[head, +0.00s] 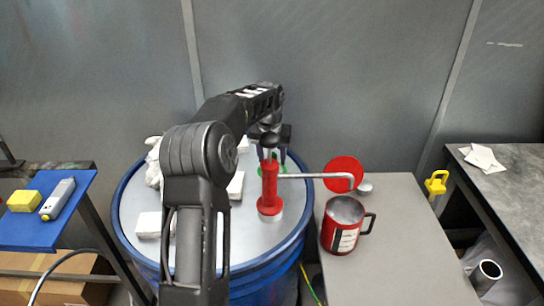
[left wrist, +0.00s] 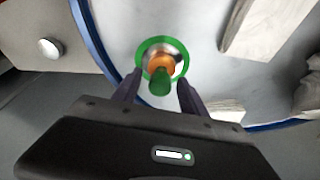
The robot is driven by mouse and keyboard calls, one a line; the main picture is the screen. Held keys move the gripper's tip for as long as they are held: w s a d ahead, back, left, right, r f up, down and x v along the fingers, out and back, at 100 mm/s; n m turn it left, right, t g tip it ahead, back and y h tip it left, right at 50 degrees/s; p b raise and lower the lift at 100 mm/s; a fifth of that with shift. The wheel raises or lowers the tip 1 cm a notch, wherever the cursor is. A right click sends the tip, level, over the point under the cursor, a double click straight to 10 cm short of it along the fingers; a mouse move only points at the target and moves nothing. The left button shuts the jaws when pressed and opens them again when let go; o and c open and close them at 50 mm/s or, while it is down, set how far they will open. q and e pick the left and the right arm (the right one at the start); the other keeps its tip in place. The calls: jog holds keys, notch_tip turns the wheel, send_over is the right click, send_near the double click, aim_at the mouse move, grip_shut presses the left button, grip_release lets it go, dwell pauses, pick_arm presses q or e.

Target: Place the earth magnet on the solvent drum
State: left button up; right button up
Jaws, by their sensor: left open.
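The earth magnet, an orange and silver piece with a green grip (left wrist: 160,82), stands inside a green ring (left wrist: 181,50) on the grey lid of the blue solvent drum (head: 278,262). In the head view the magnet is mostly hidden behind my gripper and a red pump, and a bit of green (head: 284,169) shows there. My left gripper (head: 271,158) is open over the far right part of the lid. In the left wrist view its fingers (left wrist: 157,92) are on either side of the green grip, with gaps visible. My right gripper is not in view.
White blocks (head: 149,225) and a crumpled cloth (head: 154,162) lie on the lid. A grey table (head: 400,250) at right holds a red mug (head: 340,236) and a red disc (head: 342,172).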

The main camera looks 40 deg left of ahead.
pick_arm(q)
jog(key=shift+r, duration=0.4)
jog(key=b+v, duration=0.1)
jog(key=v, duration=1)
jog(key=shift+r, duration=0.25)
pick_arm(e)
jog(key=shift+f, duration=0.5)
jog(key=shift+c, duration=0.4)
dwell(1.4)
